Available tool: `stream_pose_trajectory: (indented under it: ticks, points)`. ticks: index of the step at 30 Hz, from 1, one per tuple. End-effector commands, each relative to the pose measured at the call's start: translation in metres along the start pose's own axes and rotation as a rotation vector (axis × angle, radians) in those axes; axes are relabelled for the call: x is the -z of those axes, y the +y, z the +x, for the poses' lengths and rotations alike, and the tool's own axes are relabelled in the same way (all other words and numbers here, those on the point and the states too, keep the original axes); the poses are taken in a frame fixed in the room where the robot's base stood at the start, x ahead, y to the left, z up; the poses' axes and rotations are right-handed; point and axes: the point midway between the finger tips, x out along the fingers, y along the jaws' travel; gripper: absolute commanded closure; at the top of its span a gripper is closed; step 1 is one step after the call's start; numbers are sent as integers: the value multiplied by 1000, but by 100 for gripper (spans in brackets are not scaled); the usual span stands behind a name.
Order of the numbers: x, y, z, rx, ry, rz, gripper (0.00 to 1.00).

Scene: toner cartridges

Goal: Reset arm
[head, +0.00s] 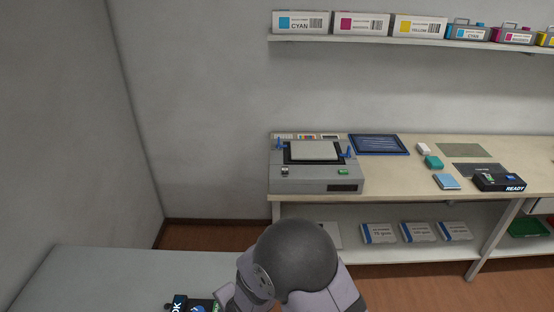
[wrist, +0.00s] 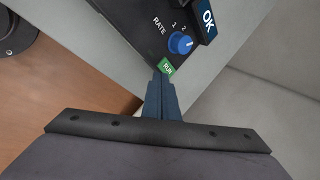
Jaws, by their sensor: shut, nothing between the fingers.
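My gripper (wrist: 161,80) shows in the wrist view with its two fingers together and nothing between them. Its tips are at or close to the green RUN button (wrist: 167,68) on a dark control box; I cannot tell whether they touch. The box (wrist: 130,35) carries a blue RATE knob (wrist: 180,43) and a blue OK display (wrist: 208,20). In the head view my arm (head: 295,262) fills the bottom middle and hides the gripper. Part of the same box (head: 177,304) shows at the bottom edge, left of the arm.
The box stands on a grey table (head: 90,275) at lower left. A bench (head: 400,150) along the wall holds a grey printer-like machine (head: 315,170), a blue-framed panel (head: 379,144) and a black READY box (head: 498,182). A shelf (head: 400,42) above carries cartons and cartridges.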

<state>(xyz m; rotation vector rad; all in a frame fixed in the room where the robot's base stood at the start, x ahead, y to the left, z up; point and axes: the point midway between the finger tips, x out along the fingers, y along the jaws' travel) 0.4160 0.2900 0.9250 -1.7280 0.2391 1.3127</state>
Motion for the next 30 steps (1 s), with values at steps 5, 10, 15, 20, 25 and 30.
stream_pose_trajectory:
  ticks: [5,10,15,20,25,30]
  points:
    - [1,60,-7,-215,-39,-400,100]
    - [0,129,-31,-439,-177,-771,100]
    - [0,180,-76,-606,-388,-1093,100]
    - [8,210,-135,-694,-603,-1282,100]
    - [25,218,-192,-709,-681,-1238,100]
    - [53,203,-220,-642,-555,-1097,100]
